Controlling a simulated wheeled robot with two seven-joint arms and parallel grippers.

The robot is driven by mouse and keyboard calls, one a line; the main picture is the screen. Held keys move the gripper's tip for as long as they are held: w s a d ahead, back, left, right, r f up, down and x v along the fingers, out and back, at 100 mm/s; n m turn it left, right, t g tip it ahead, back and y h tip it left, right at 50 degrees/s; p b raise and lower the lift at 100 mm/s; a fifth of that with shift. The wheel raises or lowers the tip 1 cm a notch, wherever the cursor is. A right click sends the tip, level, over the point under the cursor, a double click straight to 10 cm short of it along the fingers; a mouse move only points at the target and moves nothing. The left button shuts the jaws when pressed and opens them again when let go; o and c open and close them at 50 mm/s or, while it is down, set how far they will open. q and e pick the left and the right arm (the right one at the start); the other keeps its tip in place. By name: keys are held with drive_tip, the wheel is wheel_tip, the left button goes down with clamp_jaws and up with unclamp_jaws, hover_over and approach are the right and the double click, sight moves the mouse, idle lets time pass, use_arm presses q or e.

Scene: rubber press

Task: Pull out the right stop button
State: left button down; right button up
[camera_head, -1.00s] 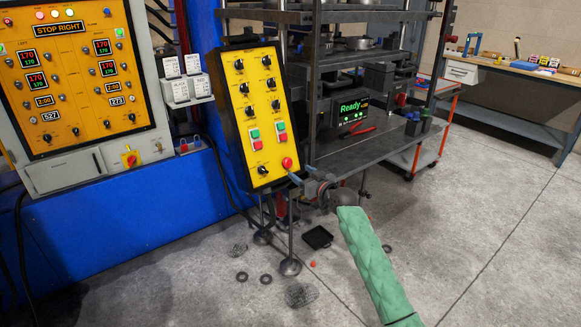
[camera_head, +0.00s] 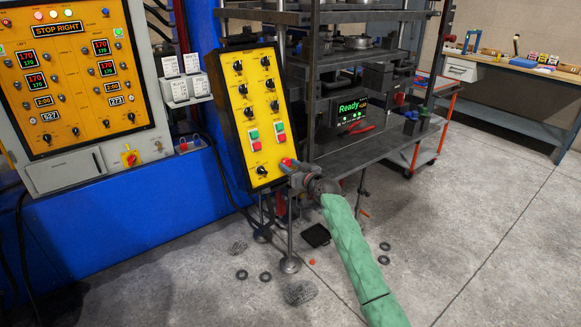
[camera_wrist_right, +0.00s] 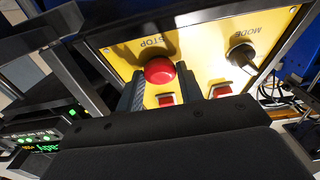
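The red mushroom stop button (camera_wrist_right: 159,70) sits on the lower part of the yellow control panel (camera_head: 252,110), under an upside-down STOP label in the right wrist view. In the head view the button is mostly hidden by the gripper. My right gripper (camera_head: 291,166) is at the panel's lower right corner. In the right wrist view its two dark fingers (camera_wrist_right: 161,82) are spread, with the button between them near the tips. Contact with the button cannot be told. My left gripper is not in view.
A black MODE knob (camera_wrist_right: 241,56) and red square buttons (camera_wrist_right: 220,90) are close to the fingers. The press shelf (camera_head: 370,145) with a Ready display (camera_head: 352,108) stands right of the panel. Rings and a black tray (camera_head: 316,236) lie on the floor below.

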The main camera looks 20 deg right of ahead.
clamp_jaws()
drive_tip(key=shift+s+d, duration=0.2)
drive_tip(key=shift+s, duration=0.15)
drive_tip(key=shift+s+d+r, duration=0.1)
drive_tip(key=shift+s+r, duration=0.05)
drive_tip(key=shift+s, duration=0.2)
drive_tip(key=shift+s+r, duration=0.1)
drive_tip(key=shift+s, duration=0.05)
drive_tip(key=o, duration=0.5)
unclamp_jaws()
drive_tip(key=shift+o, duration=0.5)
drive_tip(key=shift+s+r, duration=0.1)
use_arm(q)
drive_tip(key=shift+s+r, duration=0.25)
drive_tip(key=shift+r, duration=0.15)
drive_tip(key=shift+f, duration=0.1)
use_arm(e)
drive_tip(key=shift+d, duration=0.1)
